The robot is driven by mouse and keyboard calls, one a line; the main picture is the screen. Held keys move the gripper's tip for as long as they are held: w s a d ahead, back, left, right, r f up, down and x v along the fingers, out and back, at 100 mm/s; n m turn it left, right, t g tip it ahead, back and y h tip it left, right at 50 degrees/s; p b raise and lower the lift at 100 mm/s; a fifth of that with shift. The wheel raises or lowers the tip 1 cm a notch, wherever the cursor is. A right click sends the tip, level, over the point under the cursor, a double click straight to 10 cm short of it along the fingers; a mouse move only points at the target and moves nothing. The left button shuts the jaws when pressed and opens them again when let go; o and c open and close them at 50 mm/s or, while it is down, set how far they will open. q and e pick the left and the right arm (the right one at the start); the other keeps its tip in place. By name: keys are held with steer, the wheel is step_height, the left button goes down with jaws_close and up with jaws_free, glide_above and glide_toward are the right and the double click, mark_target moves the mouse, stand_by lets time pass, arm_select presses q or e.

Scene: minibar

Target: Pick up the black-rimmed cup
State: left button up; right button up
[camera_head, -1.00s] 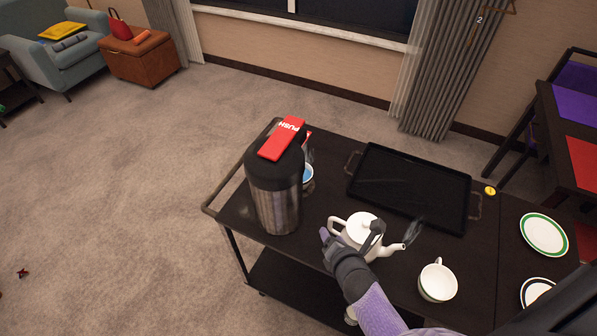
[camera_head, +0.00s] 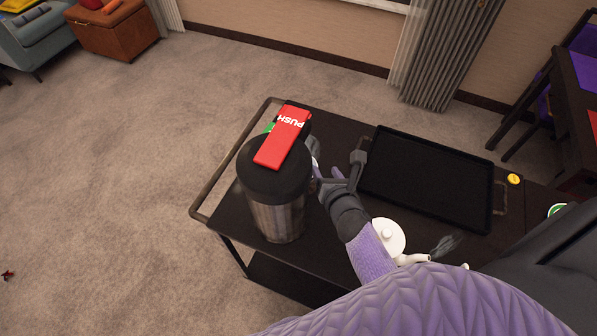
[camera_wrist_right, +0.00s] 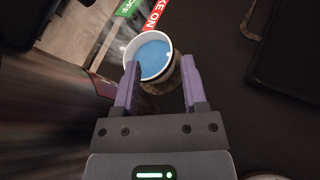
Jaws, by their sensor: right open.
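In the right wrist view, a cup (camera_wrist_right: 152,58) with blue contents, a white rim and a darker brownish side stands just ahead of my right gripper (camera_wrist_right: 160,72). I cannot make out a black rim on it. The gripper is open; its left finger overlaps the near left part of the cup, and the right finger is to the right of it. I cannot tell whether they touch. In the head view, my right gripper (camera_head: 336,170) is beside the steel flask, and the cup is mostly hidden there. My left gripper is not in view.
The steel flask (camera_head: 277,218) with its red PUSH lever (camera_head: 283,137) stands close left of my right gripper. A black tray (camera_head: 428,180) lies to the right. A white teapot (camera_head: 388,235) is partly behind my right arm. A red and green label (camera_wrist_right: 134,10) lies beyond the cup.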

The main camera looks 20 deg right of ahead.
step_height(320, 180, down, 4)
steer(key=b, duration=0.3)
steer(key=shift+f, duration=0.1)
steer(key=shift+w+f, duration=0.1)
steer(key=shift+w, duration=0.05)
steer(key=b+x, duration=0.3)
steer(key=x, duration=0.4)
steer(key=shift+d+f, duration=0.1)
steer(key=shift+w, duration=0.15)
steer(key=shift+c, duration=0.2)
jaws_close()
stand_by(0.4)
